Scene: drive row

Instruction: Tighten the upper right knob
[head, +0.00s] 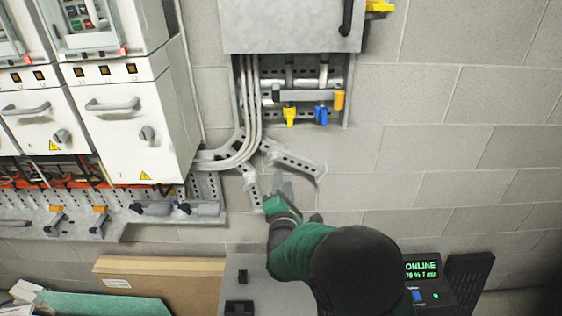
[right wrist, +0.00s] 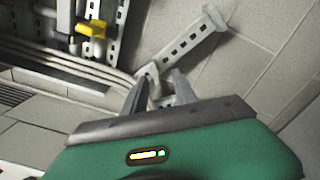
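Several knobs and handles show in the head view, and I cannot tell for sure which is the upper right one. Dark rotary knobs sit on the white cabinet fronts, one on the right cabinet (head: 147,133) and one on the cabinet left of it (head: 61,135). Under the grey wall box are a yellow handle (head: 290,115), a blue handle (head: 321,115) and an orange handle (head: 339,99). The yellow handle also shows in the right wrist view (right wrist: 93,29). My right gripper (head: 281,180) is open and empty, below these handles, in front of the wall. My left gripper is out of view.
A grey wall box (head: 290,25) hangs above, with another yellow handle (head: 379,6) at its right. Conduits (head: 238,150) and a slotted bracket (head: 295,160) lie near my gripper. A console reading ONLINE (head: 422,270) stands lower right. The block wall at right is bare.

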